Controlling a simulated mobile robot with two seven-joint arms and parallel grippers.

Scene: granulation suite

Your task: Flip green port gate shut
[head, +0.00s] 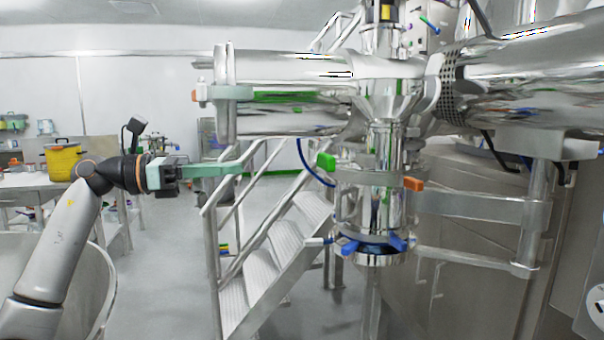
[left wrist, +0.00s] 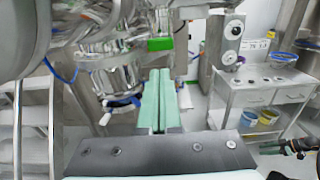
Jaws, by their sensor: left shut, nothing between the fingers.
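The green port gate (head: 326,161) is a small green block on the left side of the upright steel vessel (head: 375,205). It also shows in the left wrist view (left wrist: 160,44), just beyond my fingertips. My left gripper (head: 238,169) has pale green fingers, shut and empty, pointing right toward the gate. In the head view a clear gap lies between the fingertips and the gate. In the left wrist view the shut fingers (left wrist: 159,75) point up the picture toward the green block.
An orange block (head: 413,184) sits on the vessel's right side, and blue clamps (head: 397,242) ring its bottom. A metal staircase (head: 275,260) stands behind. A large horizontal steel pipe (head: 290,70) runs above my gripper. A yellow bucket (head: 62,161) stands at far left.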

